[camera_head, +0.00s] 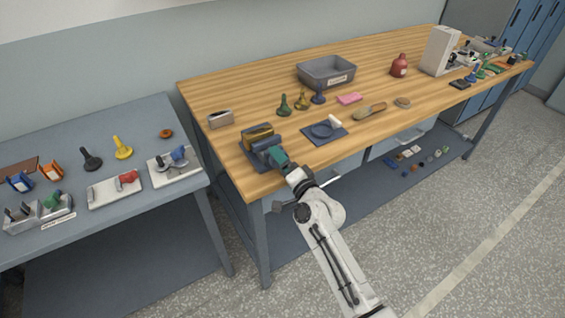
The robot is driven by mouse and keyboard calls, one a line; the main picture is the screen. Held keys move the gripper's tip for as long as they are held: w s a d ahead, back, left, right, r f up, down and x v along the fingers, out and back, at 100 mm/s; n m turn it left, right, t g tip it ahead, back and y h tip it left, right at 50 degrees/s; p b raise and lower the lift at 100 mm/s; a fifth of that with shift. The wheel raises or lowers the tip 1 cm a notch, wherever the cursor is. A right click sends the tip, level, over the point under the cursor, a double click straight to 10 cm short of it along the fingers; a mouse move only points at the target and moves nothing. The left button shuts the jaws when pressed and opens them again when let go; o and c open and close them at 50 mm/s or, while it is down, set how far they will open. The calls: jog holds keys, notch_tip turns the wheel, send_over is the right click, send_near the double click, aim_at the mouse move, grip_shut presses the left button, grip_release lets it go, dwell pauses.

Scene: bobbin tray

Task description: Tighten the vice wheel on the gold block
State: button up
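A gold block (257,133) sits in a dark vice (268,144) at the front left corner of the wooden bench. The vice stands on a dark blue base or mat (248,157). My gripper (277,155), with a teal part near its end, is right at the front of the vice, on the side nearest me. The vice wheel cannot be made out; my gripper and wrist cover that side. My fingertips are too small and hidden to show whether they are open or shut, or whether they touch the wheel.
On the wooden bench (215,92) are a small metal box (220,118), a blue mat (324,132) with a white-ended item, several coloured bobbin-like pieces, a grey bin (326,71) and a red bottle (399,65). A grey table (110,222) with fixtures stands at left.

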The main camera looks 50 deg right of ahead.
jog(key=shift+s, duration=0.1)
jog(key=v, duration=1)
jog(key=shift+s+p, duration=0.3)
jog(key=shift+p, duration=0.1)
jog(key=shift+a, duration=0.1)
